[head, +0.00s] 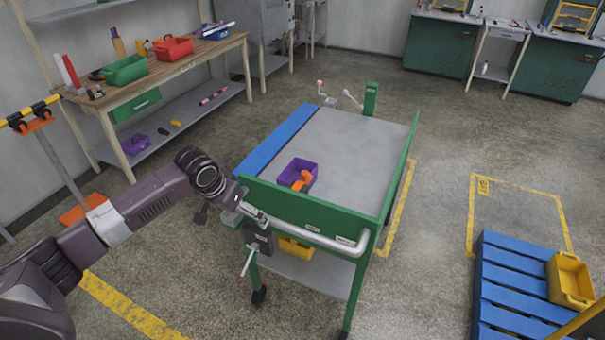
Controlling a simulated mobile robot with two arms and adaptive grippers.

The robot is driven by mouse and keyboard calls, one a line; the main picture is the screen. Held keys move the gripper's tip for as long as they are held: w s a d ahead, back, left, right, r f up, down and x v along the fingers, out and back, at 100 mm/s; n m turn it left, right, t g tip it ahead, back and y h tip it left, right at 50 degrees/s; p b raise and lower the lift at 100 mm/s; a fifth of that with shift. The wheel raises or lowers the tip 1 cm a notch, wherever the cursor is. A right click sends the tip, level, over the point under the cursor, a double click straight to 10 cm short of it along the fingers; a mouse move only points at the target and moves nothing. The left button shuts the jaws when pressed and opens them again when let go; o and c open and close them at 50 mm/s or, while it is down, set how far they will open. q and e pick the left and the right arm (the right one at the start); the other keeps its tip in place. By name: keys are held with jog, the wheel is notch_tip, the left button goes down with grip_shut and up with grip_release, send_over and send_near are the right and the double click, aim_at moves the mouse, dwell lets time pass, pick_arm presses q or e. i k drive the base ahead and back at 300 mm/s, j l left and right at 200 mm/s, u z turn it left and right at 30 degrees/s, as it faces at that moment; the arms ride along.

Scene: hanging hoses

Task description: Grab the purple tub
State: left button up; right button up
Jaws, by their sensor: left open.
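A purple tub (289,174) stands on the grey top of the green cart (318,224), close to the near edge, with an orange object (303,181) in it. My left arm comes in from the left. My left gripper (258,217) is open and empty at the near left corner of the cart, by the end of the grey handle bar. It is apart from the tub, in front and to the left of it. Whether its fingers touch the cart is too small to tell. My right gripper is not in view.
Another purple container (135,145) is on the workbench's lower shelf. Green (125,71) and red (172,49) tubs stand on the workbench. A yellow tub (296,249) is on the cart's lower shelf. A blue pallet (509,280) holds a yellow tub (569,279). The cart top is mostly clear.

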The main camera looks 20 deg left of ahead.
aim_at(292, 172)
jog(key=i, duration=1.2)
